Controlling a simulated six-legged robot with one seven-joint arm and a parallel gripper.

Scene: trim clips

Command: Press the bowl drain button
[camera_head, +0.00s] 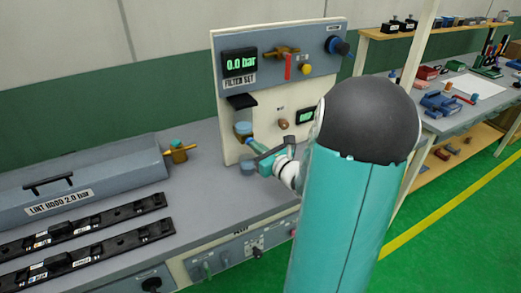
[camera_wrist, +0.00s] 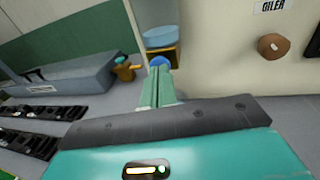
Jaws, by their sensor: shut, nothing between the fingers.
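The bowl (camera_head: 243,128) is a translucent blue cup on the front of the upright panel, below a black block (camera_head: 241,101). In the wrist view the bowl (camera_wrist: 160,36) sits above a dark and orange part, with a round blue button (camera_wrist: 160,61) under it. My gripper (camera_head: 255,147) is in front of the panel, just below the bowl. In the wrist view its green fingers (camera_wrist: 159,72) are together, with nothing between them, and their tips overlap the lower part of the blue button. I cannot tell whether they touch it.
The panel has a 0.0 bar display (camera_head: 239,62), a red lever (camera_head: 287,66), a yellow knob (camera_head: 305,69) and a brown knob (camera_head: 284,124). A grey lint hood (camera_head: 80,185) and black clip rails (camera_head: 85,237) occupy the bench's left. Bare bench (camera_head: 210,215) lies between.

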